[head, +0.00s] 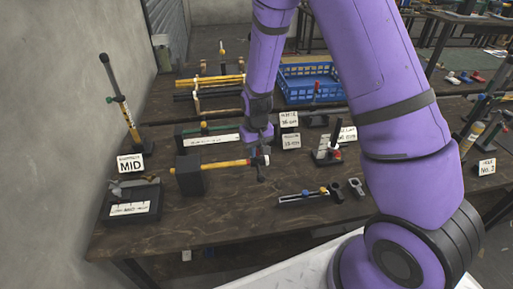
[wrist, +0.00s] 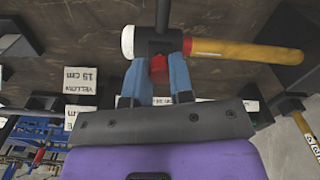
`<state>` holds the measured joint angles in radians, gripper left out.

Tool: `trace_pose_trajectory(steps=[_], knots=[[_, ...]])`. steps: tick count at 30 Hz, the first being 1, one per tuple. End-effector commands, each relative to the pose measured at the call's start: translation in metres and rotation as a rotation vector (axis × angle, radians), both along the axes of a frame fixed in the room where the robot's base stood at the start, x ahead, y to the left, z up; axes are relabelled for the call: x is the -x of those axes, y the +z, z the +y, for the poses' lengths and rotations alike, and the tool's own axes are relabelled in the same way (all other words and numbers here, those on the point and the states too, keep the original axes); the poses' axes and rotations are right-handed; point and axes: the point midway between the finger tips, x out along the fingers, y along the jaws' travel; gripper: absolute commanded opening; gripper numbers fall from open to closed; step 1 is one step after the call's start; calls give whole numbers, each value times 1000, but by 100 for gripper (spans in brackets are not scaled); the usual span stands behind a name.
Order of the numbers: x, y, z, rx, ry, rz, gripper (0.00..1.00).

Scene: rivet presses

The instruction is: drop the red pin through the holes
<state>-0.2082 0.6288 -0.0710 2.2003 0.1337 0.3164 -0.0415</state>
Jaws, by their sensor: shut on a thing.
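My gripper (wrist: 162,62) points down in front of a bar with a yellow handle (wrist: 245,52) and a white end (wrist: 127,42). Its two blue fingers are shut on a red piece, apparently the head of the red pin (wrist: 158,70). A black upright part (wrist: 161,18) shows just beyond it, at the bar. In the head view my gripper (head: 262,142) is just above the bar's right end. The bar (head: 222,164) runs left to a black block (head: 190,176). The pin's lower part and any holes are hidden.
The dark wooden table (head: 220,220) is clear in front of the bar. A blue crate (head: 305,88) stands behind. A black tray (head: 130,203) and a MID label (head: 130,164) are at left. A small stand (head: 328,150) and a slide piece (head: 303,195) are at right.

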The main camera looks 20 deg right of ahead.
Motion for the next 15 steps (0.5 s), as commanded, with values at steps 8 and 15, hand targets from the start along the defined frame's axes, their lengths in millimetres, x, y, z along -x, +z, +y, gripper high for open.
trace_pose_trajectory(steps=[8,15], knots=[[0,-6,0,0,0,0,0],[0,-11,0,0,0,1,0]])
